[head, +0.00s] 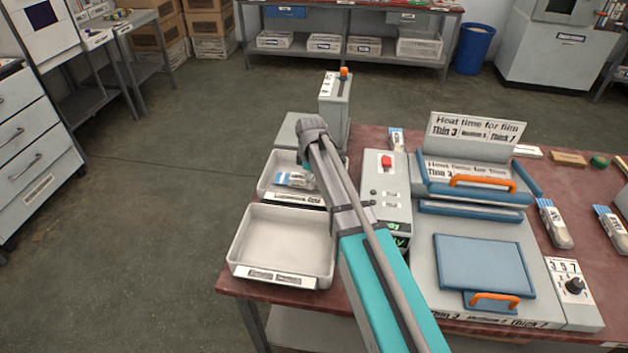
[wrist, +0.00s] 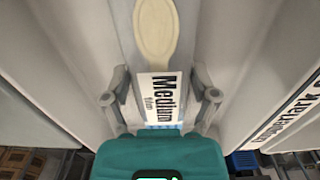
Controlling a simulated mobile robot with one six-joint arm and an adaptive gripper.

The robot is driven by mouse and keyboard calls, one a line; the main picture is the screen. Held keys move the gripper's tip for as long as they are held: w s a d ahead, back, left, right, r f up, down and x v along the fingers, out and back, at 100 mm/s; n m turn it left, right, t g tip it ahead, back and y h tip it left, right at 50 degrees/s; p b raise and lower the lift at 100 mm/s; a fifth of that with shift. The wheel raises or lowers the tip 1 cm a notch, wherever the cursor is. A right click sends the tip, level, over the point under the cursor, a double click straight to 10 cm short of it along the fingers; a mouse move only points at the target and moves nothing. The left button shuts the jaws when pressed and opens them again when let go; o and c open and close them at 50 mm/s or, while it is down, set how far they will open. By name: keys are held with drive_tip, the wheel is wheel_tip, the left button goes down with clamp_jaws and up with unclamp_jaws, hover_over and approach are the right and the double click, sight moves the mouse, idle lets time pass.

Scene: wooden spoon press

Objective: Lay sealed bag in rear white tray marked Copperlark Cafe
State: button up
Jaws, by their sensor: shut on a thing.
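My gripper (wrist: 161,92) is shut on the sealed bag (wrist: 158,100), a clear bag with a pale wooden spoon and a white label reading "Medium film". In the head view the bag (head: 291,180) shows low within the outline of the rear white tray (head: 264,186). My arm hides most of the gripper and the tray's right side there. The tray's front label is too small to read in the head view; in the wrist view "Copperlark" lettering (wrist: 290,115) shows on the right. I cannot tell whether the bag touches the tray floor.
An empty white front tray (head: 285,240) stands nearer on the table. Right of my arm are a grey control box (head: 388,185) with a red button and a blue-edged press (head: 480,265). Other bags lie at the back (head: 397,139) and right (head: 553,224). A grey post (head: 336,105) rises behind the rear tray.

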drive_tip(key=shift+f, duration=0.15)
drive_tip(key=o, duration=0.9)
wheel_tip(320, 180, up, 12)
drive_tip(key=p, duration=1.2)
idle(0.6)
drive_tip(key=shift+s, duration=0.1)
